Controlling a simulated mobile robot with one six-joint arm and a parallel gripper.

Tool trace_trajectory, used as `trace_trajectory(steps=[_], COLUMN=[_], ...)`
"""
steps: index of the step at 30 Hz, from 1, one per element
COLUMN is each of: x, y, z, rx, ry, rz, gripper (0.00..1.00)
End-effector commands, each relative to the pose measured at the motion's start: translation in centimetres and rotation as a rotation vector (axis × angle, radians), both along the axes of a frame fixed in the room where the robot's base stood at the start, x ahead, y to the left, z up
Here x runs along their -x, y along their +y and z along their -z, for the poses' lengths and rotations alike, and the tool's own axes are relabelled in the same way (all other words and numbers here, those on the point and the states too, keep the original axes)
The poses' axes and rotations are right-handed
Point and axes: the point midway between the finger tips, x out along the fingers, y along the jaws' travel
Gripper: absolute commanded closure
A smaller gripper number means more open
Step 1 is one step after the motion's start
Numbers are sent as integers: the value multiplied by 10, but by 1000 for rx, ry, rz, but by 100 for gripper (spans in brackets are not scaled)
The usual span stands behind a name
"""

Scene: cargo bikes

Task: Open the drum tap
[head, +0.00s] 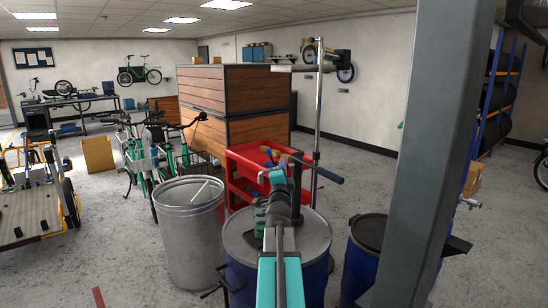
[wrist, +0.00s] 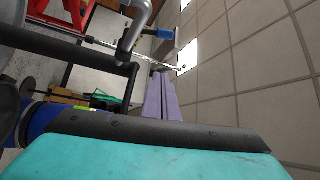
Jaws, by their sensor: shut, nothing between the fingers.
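A blue drum (head: 238,275) with a grey lid stands at the bottom centre of the head view. A pump with a black crank handle (head: 328,177) rises at its lid. A bent grey pipe (wrist: 133,35) with a small blue part (wrist: 165,33) beside it shows in the wrist view; I cannot tell if this is the tap. My gripper's pale purple fingers (wrist: 160,85) are shut and empty, below and right of that pipe, seemingly apart from it. In the head view my teal and grey arm reaches up over the drum and hides part of it; the fingertips are unclear there.
A second blue drum (head: 356,275) stands right of the first, partly behind a thick grey pillar (head: 420,150). A galvanised bin (head: 185,240) stands on the left, with a red cart (head: 240,175) behind. A silver fitting (head: 470,203) juts out right of the pillar. Open floor lies further right.

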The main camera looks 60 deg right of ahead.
Motion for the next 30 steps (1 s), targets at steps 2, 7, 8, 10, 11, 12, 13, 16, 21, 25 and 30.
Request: trace_trajectory(steps=[2,7,8,10,11,12,13,16,21,25,30], x=[-2,-8,-9,-12,-13,-14,-16,-20,-27,-32,-39], y=[0,-4,-6,-9,-11,-14,-16,-24,-36,-46,-58], z=[-1,-2,-3,-4,-5,-6,-6,-9,-12,-15,-19], rx=[0,0,-1,-1,-1,-1,0,0,0,0,1], ry=[-1,0,0,0,0,0,-1,-1,-1,-1,1], rz=[-2,-5,-5,-6,-6,-6,-7,-7,-7,-7,-7], gripper=[100,100,100,100,100,100,100,100,100,100,100])
